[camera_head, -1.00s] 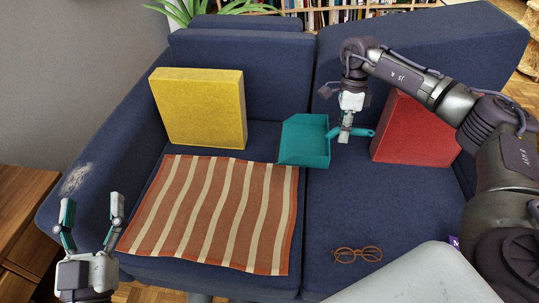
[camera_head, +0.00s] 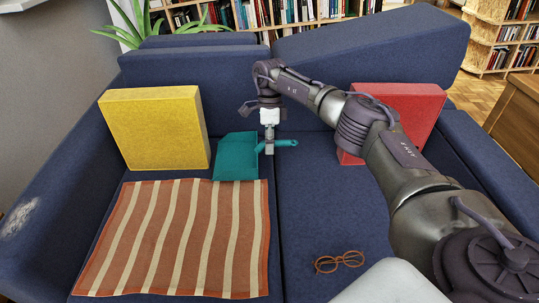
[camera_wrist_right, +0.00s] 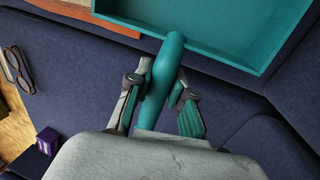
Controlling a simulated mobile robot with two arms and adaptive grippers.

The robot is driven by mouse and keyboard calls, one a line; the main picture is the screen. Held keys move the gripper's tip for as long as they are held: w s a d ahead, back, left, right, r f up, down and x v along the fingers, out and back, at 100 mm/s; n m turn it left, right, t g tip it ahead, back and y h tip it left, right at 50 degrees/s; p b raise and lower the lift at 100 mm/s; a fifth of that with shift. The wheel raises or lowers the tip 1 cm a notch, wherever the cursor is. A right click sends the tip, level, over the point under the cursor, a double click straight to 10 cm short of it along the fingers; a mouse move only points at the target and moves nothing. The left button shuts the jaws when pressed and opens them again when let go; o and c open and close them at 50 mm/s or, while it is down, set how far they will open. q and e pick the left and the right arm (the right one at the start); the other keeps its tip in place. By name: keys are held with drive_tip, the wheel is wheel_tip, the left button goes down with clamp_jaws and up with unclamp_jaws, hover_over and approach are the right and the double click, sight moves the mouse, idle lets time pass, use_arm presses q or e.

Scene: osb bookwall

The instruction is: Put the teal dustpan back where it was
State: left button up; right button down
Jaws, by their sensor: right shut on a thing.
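The teal dustpan (camera_head: 236,157) is at the back of the left seat of the blue sofa, just behind the striped blanket. Its handle points right. My right gripper (camera_head: 269,147) is shut on that handle from above. In the right wrist view the handle (camera_wrist_right: 164,62) lies between the two fingers (camera_wrist_right: 160,92), and the open pan (camera_wrist_right: 225,22) extends beyond them. I cannot tell whether the pan touches the seat or hangs just above it. My left gripper is not in view now.
The striped blanket (camera_head: 180,238) covers the left seat's front. A yellow cushion (camera_head: 153,130) stands left and a red cushion (camera_head: 412,105) right, partly behind my right arm. Brown glasses (camera_head: 339,262) lie on the right seat, which has free room. A bookshelf (camera_head: 300,12) stands behind.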

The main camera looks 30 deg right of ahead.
drive_tip(key=x, duration=0.1)
drive_tip(key=b+x, duration=0.1)
drive_tip(key=x, duration=0.1)
drive_tip(key=shift+w+d+f, duration=0.15)
drive_tip(key=shift+w+f, duration=0.15)
drive_tip(key=shift+f, duration=0.05)
drive_tip(key=shift+r, duration=0.1)
drive_tip(key=c, duration=1)
unclamp_jaws()
drive_tip(key=shift+c, duration=0.2)
